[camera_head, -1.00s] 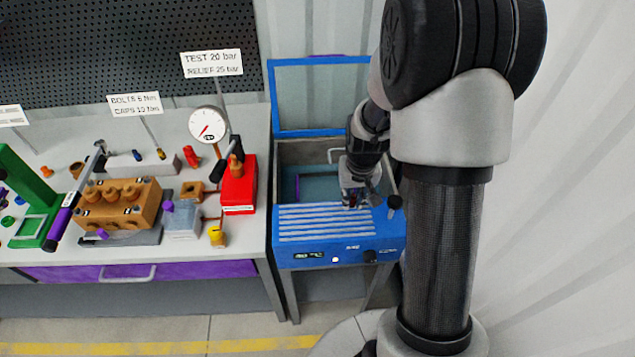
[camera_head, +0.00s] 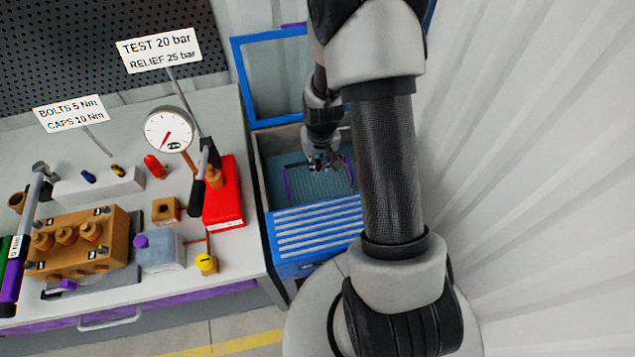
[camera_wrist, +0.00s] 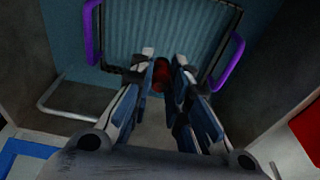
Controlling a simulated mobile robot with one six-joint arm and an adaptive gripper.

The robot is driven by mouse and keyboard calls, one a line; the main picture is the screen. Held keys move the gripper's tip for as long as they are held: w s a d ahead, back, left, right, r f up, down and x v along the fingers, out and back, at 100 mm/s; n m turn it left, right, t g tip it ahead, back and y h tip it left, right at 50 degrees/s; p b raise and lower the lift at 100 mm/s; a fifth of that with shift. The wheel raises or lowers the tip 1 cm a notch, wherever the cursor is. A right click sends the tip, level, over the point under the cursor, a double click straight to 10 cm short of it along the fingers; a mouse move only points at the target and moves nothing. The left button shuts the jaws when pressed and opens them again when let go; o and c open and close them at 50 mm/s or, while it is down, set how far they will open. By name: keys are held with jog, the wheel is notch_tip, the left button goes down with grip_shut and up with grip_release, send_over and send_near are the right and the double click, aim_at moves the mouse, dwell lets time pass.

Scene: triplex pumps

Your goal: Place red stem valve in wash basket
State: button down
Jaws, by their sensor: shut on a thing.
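My gripper (camera_head: 322,162) hangs inside the blue wash station, over the wash basket. In the wrist view my gripper (camera_wrist: 162,82) is shut on the red stem valve (camera_wrist: 160,72), a small dark red piece between the fingertips. The wash basket (camera_wrist: 180,27) lies beyond the fingertips in the wrist view, with a ribbed grey-blue floor, dark rim and purple handles (camera_wrist: 91,32). In the head view, the basket's purple handle (camera_head: 289,184) shows beside my gripper. The valve is too small to make out in the head view.
The wash station's open blue lid frame (camera_head: 242,85) stands at the back, and its slatted blue top (camera_head: 315,232) is in front. A metal bar handle (camera_wrist: 60,108) is near the basket. The bench at left holds a red block (camera_head: 228,200), a gauge (camera_head: 168,130) and a brown pump body (camera_head: 75,243).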

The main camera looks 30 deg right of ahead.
aim_at(318, 185)
notch_tip(318, 185, down, 10)
jog(key=b, duration=0.2)
jog(key=shift+b, duration=0.4)
jog(key=shift+f, duration=0.1)
jog(key=shift+f, duration=0.2)
jog(key=c, duration=1.5)
grip_release()
jog(key=shift+r, duration=0.1)
jog(key=shift+c, duration=0.2)
